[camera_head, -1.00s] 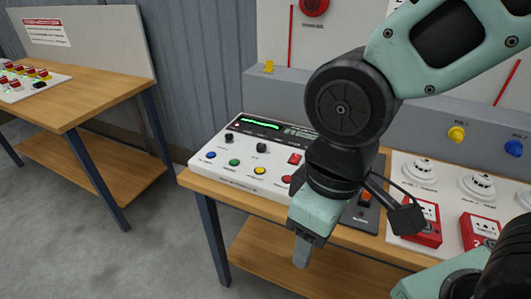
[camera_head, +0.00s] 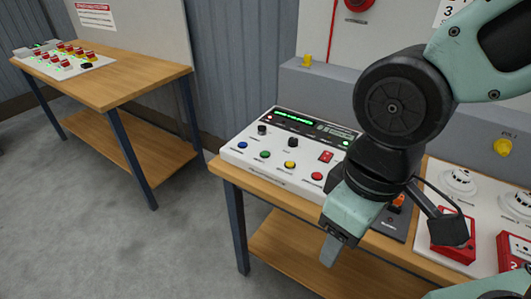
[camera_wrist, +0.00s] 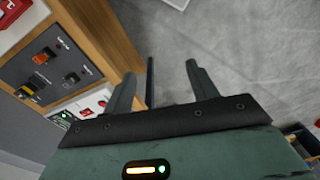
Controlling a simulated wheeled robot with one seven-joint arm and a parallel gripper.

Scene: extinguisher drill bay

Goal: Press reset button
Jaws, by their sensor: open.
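A white control panel (camera_head: 240,153) lies on the wooden bench in the head view. Its front row has a blue button (camera_head: 242,145), a green button (camera_head: 265,154), a yellow button (camera_head: 290,164) and a red button (camera_head: 317,176). Their labels are too small to read, so I cannot tell which is the reset button. My gripper (camera_head: 328,255) points down in front of the bench edge, below the red button in the picture, touching nothing visible. In the wrist view its two fingers (camera_wrist: 160,78) are apart with nothing between them.
A dark switch plate (camera_wrist: 45,60) adjoins the panel. Detectors (camera_head: 458,182) and a red call point (camera_head: 452,240) stand on a white board at right. Another bench (camera_head: 120,82) at left bears more buttons. The grey floor between benches is clear.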

